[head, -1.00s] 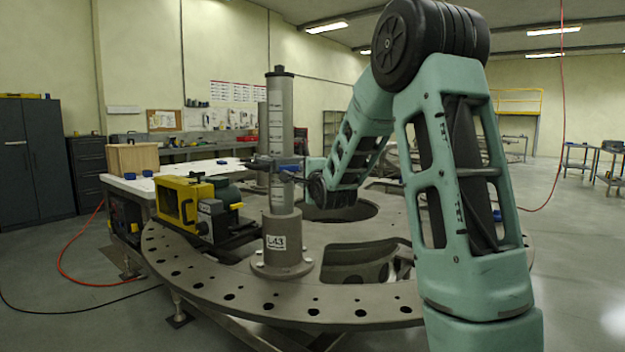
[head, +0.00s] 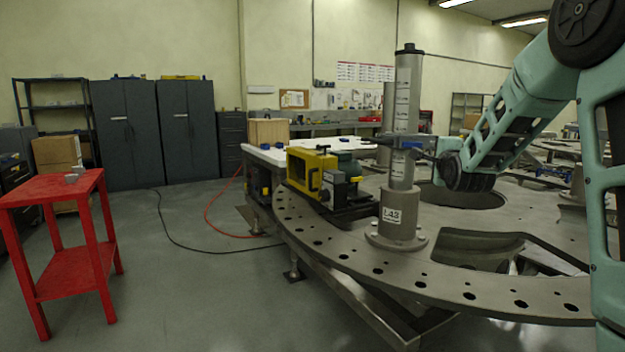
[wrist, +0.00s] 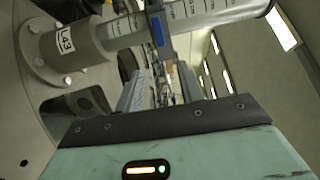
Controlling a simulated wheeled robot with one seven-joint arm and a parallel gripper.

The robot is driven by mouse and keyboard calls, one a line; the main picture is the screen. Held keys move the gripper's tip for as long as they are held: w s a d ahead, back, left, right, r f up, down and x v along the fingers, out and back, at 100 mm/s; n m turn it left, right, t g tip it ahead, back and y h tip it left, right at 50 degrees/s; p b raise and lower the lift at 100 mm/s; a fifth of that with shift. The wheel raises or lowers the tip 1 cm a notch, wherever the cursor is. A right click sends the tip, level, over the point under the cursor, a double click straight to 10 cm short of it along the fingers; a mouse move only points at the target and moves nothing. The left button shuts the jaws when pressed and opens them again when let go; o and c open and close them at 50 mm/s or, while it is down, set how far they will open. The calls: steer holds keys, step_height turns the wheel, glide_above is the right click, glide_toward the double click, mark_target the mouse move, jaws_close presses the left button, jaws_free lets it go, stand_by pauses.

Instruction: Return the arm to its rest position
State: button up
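My arm's teal forearm (head: 520,120) reaches in from the right in the head view. It ends at a dark wrist joint (head: 468,170) beside a tall grey post with a printed scale (head: 402,100). My gripper lies around the post's mid-height, but its fingers are not clearly distinguishable from the dark and blue parts there. In the wrist view, the post (wrist: 195,12) crosses the top, close to the camera, with a blue block (wrist: 156,30) on a band across it. I cannot tell whether the gripper touches the post or is open.
The post's flanged base (head: 397,236), labelled L43, stands on the large round turret plate (head: 330,262), which has holes and cut-outs. A yellow-framed device (head: 312,172) sits left of the post. A red table (head: 62,190) stands at far left. Floor (head: 190,290) between is mostly clear; hoses lie there.

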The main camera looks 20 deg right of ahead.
steer(key=w+a+f+n+g+y, duration=0.1)
steer(key=a+f+n+y, duration=0.25)
steer(key=a, duration=0.65)
steer(key=a+f+n+g+y, duration=0.1)
steer(key=a+f+n+y, duration=0.25)
steer(key=a, duration=0.55)
steer(key=s+a+f+n+g+y, duration=0.2)
steer(key=s+a+f+n, duration=0.15)
steer(key=a, duration=0.45)
steer(key=s+a+f+n+g+y, duration=0.1)
steer(key=s+a+f+n+g, duration=0.15)
steer(key=a+n, duration=0.4)
steer(key=s+a+f+n+g+y, duration=0.1)
steer(key=s+a+f+n+g, duration=0.2)
steer(key=s+a, duration=0.6)
steer(key=s+a+f+n+g, duration=0.2)
steer(key=s+n, duration=0.3)
steer(key=s, duration=0.6)
steer(key=s+a+f+n+g+h, duration=0.1)
steer(key=s+a+f+n+g, duration=0.1)
steer(key=s+n, duration=0.4)
steer(key=s+a+g, duration=0.1)
steer(key=s+g, duration=0.1)
steer(key=s, duration=0.3)
steer(key=shift+s+n+h, duration=0.15)
steer(key=shift+n+h, duration=0.15)
steer(key=shift+a, duration=0.1)
